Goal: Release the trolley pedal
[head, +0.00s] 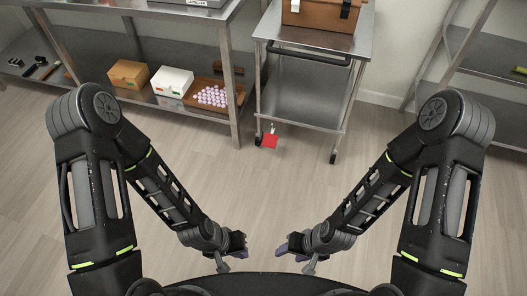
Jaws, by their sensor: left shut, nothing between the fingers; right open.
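The trolley (315,38) is a steel cart with a black push handle, standing at the top centre of the head view. Its red pedal (270,140) sits low by the left front caster, close to the floor. My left gripper (238,254) is shut and empty, low in the centre of the view. My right gripper (285,250) is open and empty just to its right. Both grippers are well apart from the pedal, on my side of it. The picture is too small to show the pedal's tilt clearly.
A brown box (322,14) stands on the trolley top. A steel bench (185,10) at left has a lower shelf with a cardboard box (129,74), a white box (172,81) and a tray of pale pieces (196,94). A rack (490,60) stands at right. Wooden floor (260,190) before the trolley is clear.

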